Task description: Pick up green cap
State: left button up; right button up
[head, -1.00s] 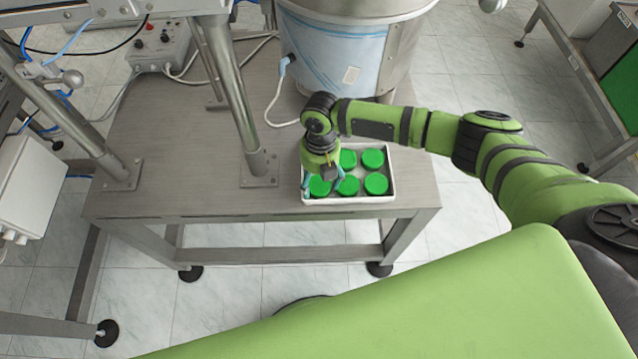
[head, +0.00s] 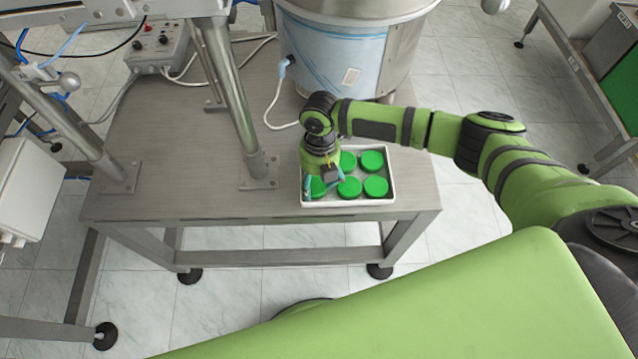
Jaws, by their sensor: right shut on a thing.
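Several round green caps lie in a white tray (head: 393,173) near the front right of the table. Caps at the right of the tray, such as the near right cap (head: 376,187), show clear of the gripper. My right gripper (head: 323,186) points down into the left part of the tray. Its bluish fingers are shut on a green cap (head: 317,188) at the front left, which is partly hidden by the gripper. The cap appears still low in the tray; whether it is lifted I cannot tell. My left gripper is not in view.
The grey table (head: 170,190) has free room left of the tray. A metal post (head: 235,95) is bolted left of the tray. A control box (head: 160,45) stands at the back left.

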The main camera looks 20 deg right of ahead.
jog(key=r, duration=0.2)
jog(key=shift+s+d+r, duration=0.1)
jog(key=shift+d+r, duration=0.15)
jog(key=shift+r, duration=0.15)
jog(key=s+d+r, duration=0.2)
jog(key=s+d+r+b, duration=0.1)
jog(key=s+d+r, duration=0.1)
jog(key=s+d, duration=0.1)
jog(key=s+d+r, duration=0.2)
jog(key=s, duration=0.1)
jog(key=shift+d+r, duration=0.4)
jog(key=shift+a, duration=0.1)
